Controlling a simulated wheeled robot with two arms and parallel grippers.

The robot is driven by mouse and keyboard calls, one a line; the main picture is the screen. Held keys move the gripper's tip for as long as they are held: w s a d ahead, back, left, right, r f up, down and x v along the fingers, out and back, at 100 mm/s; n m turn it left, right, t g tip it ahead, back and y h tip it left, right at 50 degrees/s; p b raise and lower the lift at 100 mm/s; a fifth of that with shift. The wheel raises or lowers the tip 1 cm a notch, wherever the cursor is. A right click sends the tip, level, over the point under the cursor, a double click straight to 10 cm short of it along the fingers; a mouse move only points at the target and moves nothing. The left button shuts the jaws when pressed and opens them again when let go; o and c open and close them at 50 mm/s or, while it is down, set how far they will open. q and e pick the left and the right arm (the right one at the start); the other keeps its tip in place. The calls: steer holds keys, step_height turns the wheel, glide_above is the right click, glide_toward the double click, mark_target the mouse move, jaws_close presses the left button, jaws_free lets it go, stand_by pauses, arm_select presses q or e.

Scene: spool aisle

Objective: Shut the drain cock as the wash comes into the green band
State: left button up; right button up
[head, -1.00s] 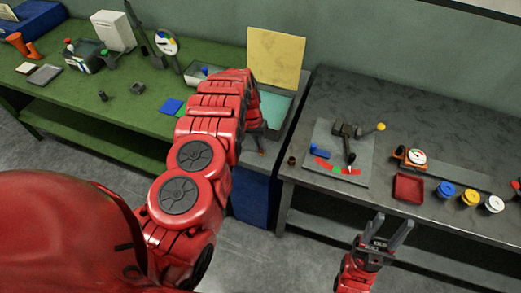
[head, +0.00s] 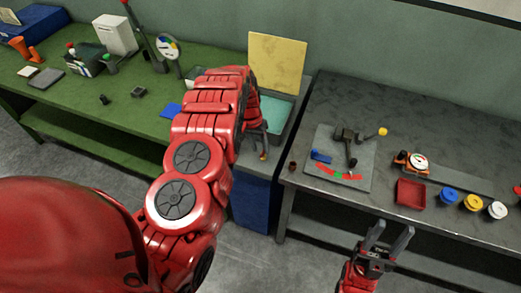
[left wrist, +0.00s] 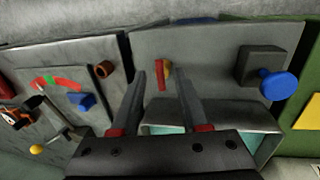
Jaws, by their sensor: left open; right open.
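A tank (head: 292,118) of teal wash stands between the benches; its wash also shows in the left wrist view (left wrist: 152,130). On the tank's grey front is a small cock with a red and yellow handle (left wrist: 163,75). My left gripper (left wrist: 160,80) is open, its fingers on either side of that handle with gaps showing. In the head view, my left arm partly hides this gripper (head: 256,138). A grey plate (head: 325,140) on the right bench carries a red-and-green arc (head: 340,174) and a dark lever; the exact reading is too small to tell. My right gripper (head: 388,238) is open and empty.
A blue knob (left wrist: 280,85) on a dark block stands beside the cock. A yellow panel (head: 277,62) rises behind the tank. A red tray (head: 411,193), a small gauge (head: 418,161) and several coloured pots lie on the right bench. The green bench (head: 110,105) is at left.

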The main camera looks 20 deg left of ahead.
arm_select(q)
steer(key=a+r+p, duration=0.3)
steer(key=r+p, duration=0.3)
steer(key=r, duration=0.9)
steer(key=shift+w, duration=0.1)
